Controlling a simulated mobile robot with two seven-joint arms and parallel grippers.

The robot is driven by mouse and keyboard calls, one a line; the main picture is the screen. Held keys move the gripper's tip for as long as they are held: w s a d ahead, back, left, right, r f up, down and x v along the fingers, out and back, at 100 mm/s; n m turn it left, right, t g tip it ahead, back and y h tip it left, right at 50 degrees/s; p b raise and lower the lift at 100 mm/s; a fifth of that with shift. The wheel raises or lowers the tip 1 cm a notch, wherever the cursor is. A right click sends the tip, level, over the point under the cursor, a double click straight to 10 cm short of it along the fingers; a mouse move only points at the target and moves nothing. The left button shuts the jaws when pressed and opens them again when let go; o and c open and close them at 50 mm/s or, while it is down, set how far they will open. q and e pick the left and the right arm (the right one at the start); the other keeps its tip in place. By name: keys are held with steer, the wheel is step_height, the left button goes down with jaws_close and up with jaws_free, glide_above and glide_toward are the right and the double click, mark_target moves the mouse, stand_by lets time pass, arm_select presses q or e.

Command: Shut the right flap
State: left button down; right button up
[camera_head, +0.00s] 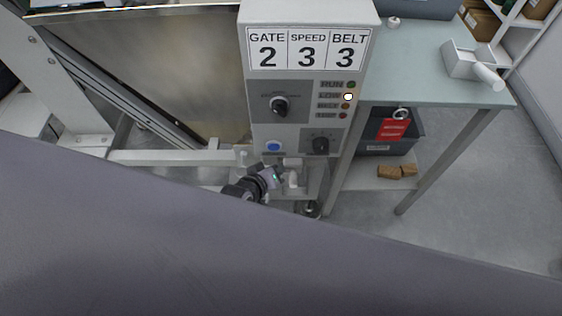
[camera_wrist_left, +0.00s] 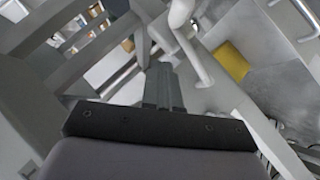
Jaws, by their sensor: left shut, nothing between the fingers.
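My left gripper (camera_head: 281,174) is just below the control box (camera_head: 308,84), in front of its lower edge. In the left wrist view its two dark fingers (camera_wrist_left: 161,84) lie together, shut with nothing between them. A large tan panel (camera_head: 165,65) stands at the left of the control box, in a grey frame. I cannot tell which part is the right flap; none shows clearly in either view. My right gripper is not in view.
The control box has knobs, a blue button (camera_head: 273,146) and signs reading GATE 2, SPEED 3, BELT 3. At right is a pale green table (camera_head: 430,75) with a white scoop-like tool (camera_head: 468,64). A dark crate (camera_head: 372,136) and brown blocks (camera_head: 397,171) sit on its lower shelf.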

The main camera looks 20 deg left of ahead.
arm_select(q)
steer(key=shift+v, duration=0.8)
steer(key=s+a+r+m+p, duration=0.3)
steer(key=s+r+p, duration=0.3)
steer(key=s+r, duration=0.2)
steer(key=s+a+r+m+y+p, duration=0.1)
steer(key=s+a+r+m+p, duration=0.2)
steer(key=s+r+m+p, duration=0.3)
steer(key=s+r, duration=0.3)
steer(key=shift+a+r+g, duration=0.15)
steer(key=shift+g, duration=0.15)
